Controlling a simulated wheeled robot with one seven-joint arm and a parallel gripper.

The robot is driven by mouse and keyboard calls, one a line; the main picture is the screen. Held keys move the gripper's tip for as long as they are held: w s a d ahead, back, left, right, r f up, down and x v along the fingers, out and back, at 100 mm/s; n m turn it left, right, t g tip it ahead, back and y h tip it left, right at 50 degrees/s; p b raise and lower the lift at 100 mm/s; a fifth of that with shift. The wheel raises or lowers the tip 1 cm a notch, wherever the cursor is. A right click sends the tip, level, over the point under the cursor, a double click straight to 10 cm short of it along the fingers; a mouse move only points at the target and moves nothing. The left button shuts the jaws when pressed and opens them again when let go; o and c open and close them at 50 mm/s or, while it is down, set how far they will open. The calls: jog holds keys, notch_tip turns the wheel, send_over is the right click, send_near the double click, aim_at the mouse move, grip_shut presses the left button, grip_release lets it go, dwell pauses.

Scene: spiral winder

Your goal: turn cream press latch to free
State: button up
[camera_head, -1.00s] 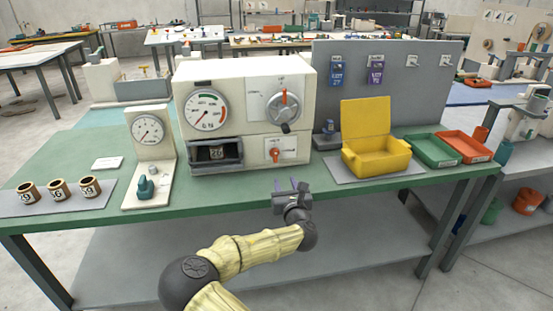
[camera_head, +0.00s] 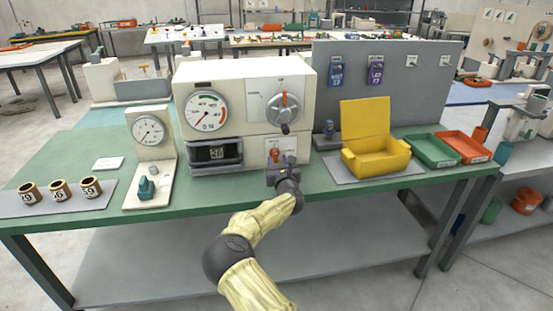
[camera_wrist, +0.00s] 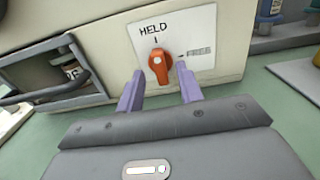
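The cream press (camera_head: 244,105) stands on the green bench. Its orange latch (camera_wrist: 160,65) sits on a white plate marked HELD at the top and FREE at the right. The latch stands nearly upright, its upper end toward the HELD mark. It also shows above my gripper in the head view (camera_head: 274,154). My gripper (camera_wrist: 160,85) is open, its two purple fingers spread to the left and right of the latch's lower part. In the wrist view the fingertips appear just short of or beside the latch; contact cannot be told.
Left of the latch is the press's dark-framed opening (camera_head: 215,153) with a numbered piece inside. A gauge stand (camera_head: 150,160) is at the left. A yellow open box (camera_head: 375,155) stands at the right. The bench front (camera_head: 225,187) is clear.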

jog(key=shift+x, duration=1.1)
jog(key=shift+c, duration=0.3)
grip_shut()
